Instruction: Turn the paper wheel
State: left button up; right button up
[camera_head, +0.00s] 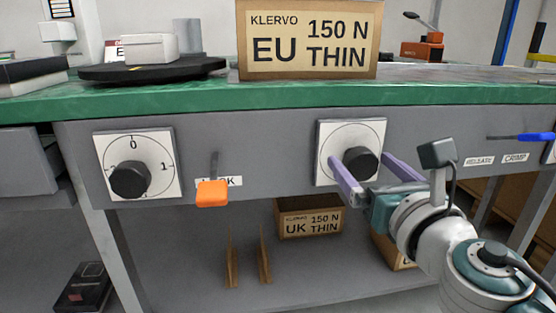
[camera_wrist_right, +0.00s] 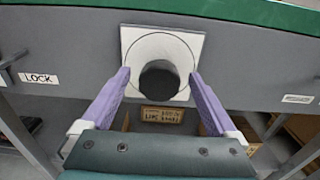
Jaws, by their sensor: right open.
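Two black knobs on white square dial plates are set in the grey front panel of the bench. The left knob (camera_head: 129,180) has a dial with numbers, 0 at the top and 1 at the right. The right knob (camera_head: 361,163) sits on a plate with a drawn circle; I read no numbers on it. No label names either one as the paper wheel. My right gripper (camera_head: 360,160) is open, its purple fingers on either side of the right knob. In the right wrist view the knob (camera_wrist_right: 159,80) lies between the fingertips, with gaps. My left gripper is out of view.
An orange-handled lever (camera_head: 212,193) by a LOCK label is between the dials. A blue-handled lever (camera_head: 537,137) is at right. A EU box (camera_head: 309,40) and a black turntable (camera_head: 152,70) stand on the green-edged bench; a UK box (camera_head: 309,220) is below.

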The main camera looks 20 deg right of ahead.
jog(key=c, duration=1.4)
